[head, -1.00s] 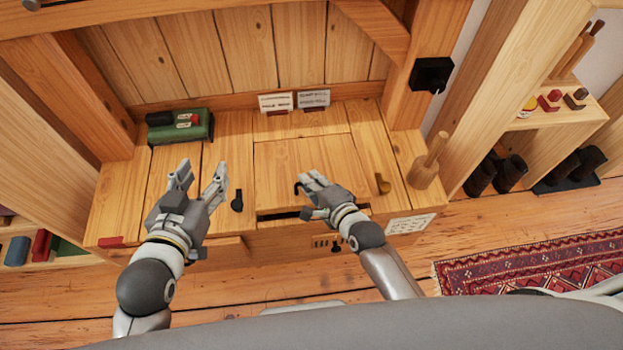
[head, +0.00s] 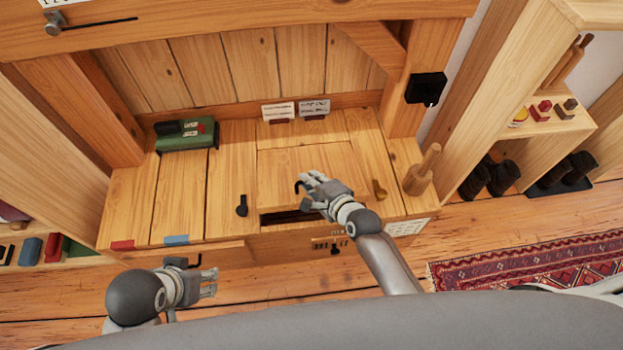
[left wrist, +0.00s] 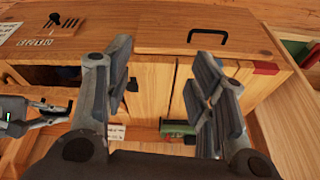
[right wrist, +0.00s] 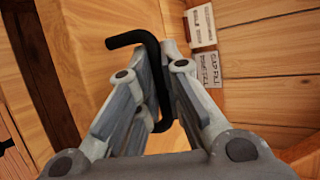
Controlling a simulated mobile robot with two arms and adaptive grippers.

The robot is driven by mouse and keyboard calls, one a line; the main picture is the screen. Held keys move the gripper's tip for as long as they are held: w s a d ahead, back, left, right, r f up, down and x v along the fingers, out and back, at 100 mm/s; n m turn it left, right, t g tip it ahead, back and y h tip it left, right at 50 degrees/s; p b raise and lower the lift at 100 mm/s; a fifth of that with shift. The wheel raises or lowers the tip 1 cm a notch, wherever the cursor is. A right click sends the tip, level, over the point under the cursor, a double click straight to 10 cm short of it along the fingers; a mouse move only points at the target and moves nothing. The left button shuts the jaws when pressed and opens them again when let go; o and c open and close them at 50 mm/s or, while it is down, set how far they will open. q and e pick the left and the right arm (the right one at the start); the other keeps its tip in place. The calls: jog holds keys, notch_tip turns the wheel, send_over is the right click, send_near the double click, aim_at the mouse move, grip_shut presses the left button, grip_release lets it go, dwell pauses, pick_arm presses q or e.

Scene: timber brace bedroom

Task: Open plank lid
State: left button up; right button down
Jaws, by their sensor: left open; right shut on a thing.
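The plank lid (head: 303,167) is a pale wooden panel in the bench top, with a dark gap (head: 288,217) along its front edge. My right gripper (head: 312,186) is at the lid's front part, shut on a bent black handle (head: 298,188). In the right wrist view the black handle (right wrist: 153,70) passes between the fingers of my right gripper (right wrist: 160,88). My left gripper (head: 208,281) is open and empty in front of the bench. In the left wrist view, its spread fingers (left wrist: 165,88) face a wooden front with a black handle (left wrist: 207,37).
A green box (head: 187,135) sits at the bench's back left, and white cards (head: 278,111) stand at the back. A wooden mallet (head: 422,170) stands at the right. A small black knob (head: 242,205) is left of the lid. Red (head: 122,244) and blue (head: 177,240) tags mark the front edge.

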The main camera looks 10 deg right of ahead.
jog(key=shift+w+r, duration=0.3)
jog(key=shift+r, duration=0.2)
jog(key=w+r+p, duration=0.1)
jog(key=p, duration=0.2)
jog(key=shift+w+r, duration=0.1)
jog(key=shift+r, duration=0.25)
pick_arm(q)
jog(key=s+f+g+p, duration=0.1)
jog(key=s+f+p, duration=0.2)
jog(key=f, duration=1.9)
jog(key=shift+s+f+p, duration=0.2)
jog(key=shift+f+p, duration=0.05)
jog(key=shift+p, duration=0.15)
pick_arm(e)
jog(key=shift+w+r, duration=1.25)
jog(key=shift+r, duration=0.15)
pick_arm(q)
jog(key=shift+c, duration=0.2)
